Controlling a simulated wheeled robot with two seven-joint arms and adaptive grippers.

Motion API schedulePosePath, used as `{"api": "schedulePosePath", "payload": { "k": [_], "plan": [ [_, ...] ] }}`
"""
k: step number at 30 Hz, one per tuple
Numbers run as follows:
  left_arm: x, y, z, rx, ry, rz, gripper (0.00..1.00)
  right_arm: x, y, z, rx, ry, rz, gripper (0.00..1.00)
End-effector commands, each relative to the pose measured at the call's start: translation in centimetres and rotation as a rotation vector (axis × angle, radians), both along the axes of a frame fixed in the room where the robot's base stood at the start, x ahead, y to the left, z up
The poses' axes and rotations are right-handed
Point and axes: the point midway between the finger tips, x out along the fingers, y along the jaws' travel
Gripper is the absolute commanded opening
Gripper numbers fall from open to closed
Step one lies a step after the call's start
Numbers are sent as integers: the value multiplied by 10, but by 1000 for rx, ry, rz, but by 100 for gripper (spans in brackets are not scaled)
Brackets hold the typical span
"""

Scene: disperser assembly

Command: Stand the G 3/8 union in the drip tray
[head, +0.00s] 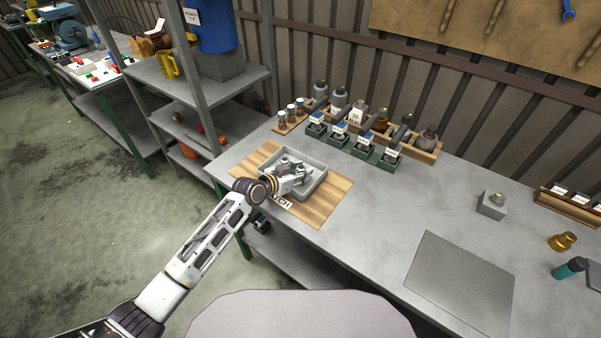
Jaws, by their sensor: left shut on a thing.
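The grey drip tray (314,186) sits on a striped wooden board (333,205) on the workbench. My left gripper (300,173) reaches over the tray's near-left rim, and its fingers are inside the tray's outline. It is shut on a small part, which I take to be the G 3/8 union. The part is mostly hidden by the fingers, so I cannot tell whether it touches the tray floor or how upright it is. Small greenish-grey shapes show around the fingertips in the tray. My right gripper is out of view.
Behind the tray stand several labelled green bins (362,145) and a wooden rack of grey and brass fittings (424,148). A grey block (491,205), a brass fitting (562,241) and a teal-ended cylinder (570,268) are at the right. The bench between is clear around a flat grey plate (460,283).

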Motion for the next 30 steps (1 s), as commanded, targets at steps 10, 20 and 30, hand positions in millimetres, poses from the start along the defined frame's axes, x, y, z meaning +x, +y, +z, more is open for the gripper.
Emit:
{"api": "schedulePosePath", "payload": {
  "k": [10,20,30],
  "plan": [
    [0,0,-1,-1,-1,0,3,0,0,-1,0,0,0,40],
    [0,0,-3,0,0,0,54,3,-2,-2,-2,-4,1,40],
    [0,0,-1,0,0,0,54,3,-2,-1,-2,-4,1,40]
  ]
}}
